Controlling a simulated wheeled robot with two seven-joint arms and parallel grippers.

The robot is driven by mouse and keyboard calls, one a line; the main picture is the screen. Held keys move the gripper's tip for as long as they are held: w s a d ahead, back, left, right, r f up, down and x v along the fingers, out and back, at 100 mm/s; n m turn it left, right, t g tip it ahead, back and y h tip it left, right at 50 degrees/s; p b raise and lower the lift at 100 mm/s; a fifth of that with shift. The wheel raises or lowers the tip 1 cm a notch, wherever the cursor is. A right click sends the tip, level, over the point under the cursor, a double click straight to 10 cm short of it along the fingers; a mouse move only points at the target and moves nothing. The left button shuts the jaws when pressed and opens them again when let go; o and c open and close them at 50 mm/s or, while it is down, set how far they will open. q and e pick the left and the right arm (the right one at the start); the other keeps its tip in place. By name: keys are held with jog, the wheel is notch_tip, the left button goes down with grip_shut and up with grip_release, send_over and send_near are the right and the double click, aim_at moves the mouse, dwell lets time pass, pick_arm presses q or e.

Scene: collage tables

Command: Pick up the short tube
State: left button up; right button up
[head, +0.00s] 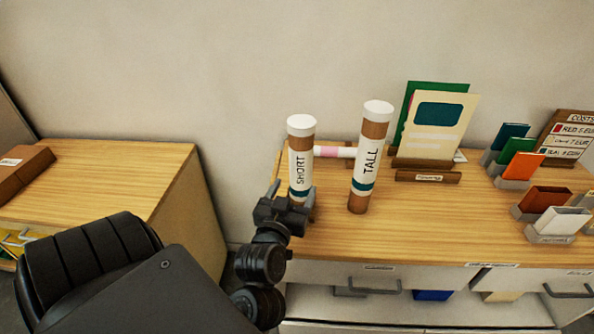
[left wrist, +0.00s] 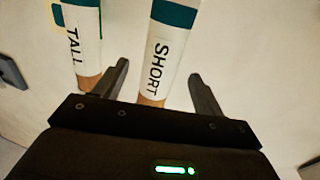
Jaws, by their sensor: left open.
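The short tube (head: 301,153) is a brown cylinder with a white cap, a white label reading SHORT and a teal band. It stands upright at the left end of the right-hand table. The similar tall tube (head: 372,145) stands to its right, labelled TALL. My left gripper (head: 286,203) is low at the short tube, hiding part of its base. In the left wrist view the short tube (left wrist: 166,55) shows between the open fingers of the gripper (left wrist: 162,75), and the tall tube (left wrist: 83,40) is outside the left finger. Contact cannot be told. My right gripper is not seen.
A white and pink roll (head: 334,152) lies behind the tubes. Cards on a wooden stand (head: 428,176) are right of them. Several small coloured booklets in grey holders (head: 516,184) fill the right side. The table front (head: 420,235) is clear.

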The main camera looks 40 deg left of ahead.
aim_at(298, 175)
pick_arm(q)
jog(key=shift+o, duration=0.7)
jog(key=x, duration=0.4)
jog(key=shift+a, duration=0.2)
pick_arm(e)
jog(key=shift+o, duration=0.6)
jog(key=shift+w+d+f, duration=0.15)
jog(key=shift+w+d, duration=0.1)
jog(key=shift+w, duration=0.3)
pick_arm(q)
jog(key=shift+w+a, duration=0.2)
jog(key=shift+w, duration=0.3)
jog(key=shift+w+a+r, duration=0.1)
jog(key=shift+r, duration=0.1)
jog(key=p+x, duration=0.1)
jog(key=x, duration=0.1)
jog(key=p+x, duration=0.1)
jog(key=x, duration=0.1)
jog(key=shift+w+a+r, duration=0.15)
jog(key=shift+w+r, duration=0.05)
jog(key=shift+w, duration=0.1)
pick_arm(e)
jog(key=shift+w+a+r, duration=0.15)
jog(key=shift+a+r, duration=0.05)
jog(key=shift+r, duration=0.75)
pick_arm(q)
jog(key=c, duration=1.1)
